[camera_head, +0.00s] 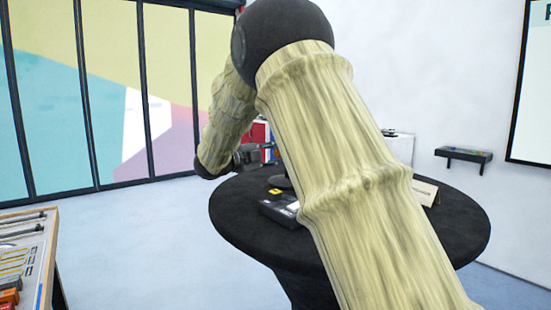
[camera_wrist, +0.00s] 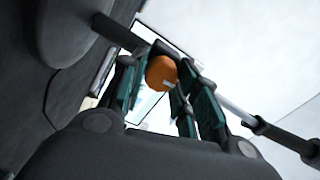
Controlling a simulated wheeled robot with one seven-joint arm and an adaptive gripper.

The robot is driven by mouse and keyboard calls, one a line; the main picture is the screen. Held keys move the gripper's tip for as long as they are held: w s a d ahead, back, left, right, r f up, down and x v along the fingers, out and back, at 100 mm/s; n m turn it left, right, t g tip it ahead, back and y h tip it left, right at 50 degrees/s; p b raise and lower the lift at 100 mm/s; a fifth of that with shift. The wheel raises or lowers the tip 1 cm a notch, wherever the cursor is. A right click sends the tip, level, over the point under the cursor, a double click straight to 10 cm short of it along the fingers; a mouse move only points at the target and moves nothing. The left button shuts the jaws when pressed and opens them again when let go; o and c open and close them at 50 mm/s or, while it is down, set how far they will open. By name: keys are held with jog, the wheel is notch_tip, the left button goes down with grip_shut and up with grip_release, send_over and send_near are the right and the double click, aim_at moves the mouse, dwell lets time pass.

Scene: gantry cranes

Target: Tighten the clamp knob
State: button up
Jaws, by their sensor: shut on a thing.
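The clamp knob (camera_wrist: 161,73) appears in the wrist view as a rounded orange piece between my gripper's fingers. My gripper (camera_wrist: 160,88) has green-faced fingers and is shut on the knob. A dark rod runs close beside the knob, and a thin grey rod extends to the lower right. In the head view my gripper (camera_head: 262,155) is small, above the far left part of the round black table. My arm covers much of the table there, and the knob cannot be made out.
The round black table (camera_head: 460,235) carries a dark box (camera_head: 280,211), a small yellow piece (camera_head: 275,191) and a pale card (camera_head: 426,192). A wall shelf (camera_head: 464,156) is at the right. A tool bench (camera_head: 25,250) stands at the lower left. The floor between bench and table is clear.

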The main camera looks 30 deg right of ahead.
jog(key=shift+r, duration=0.15)
jog(key=o, duration=1)
jog(key=shift+d, duration=0.15)
jog(key=s+a, duration=0.1)
jog(key=a, duration=1.1)
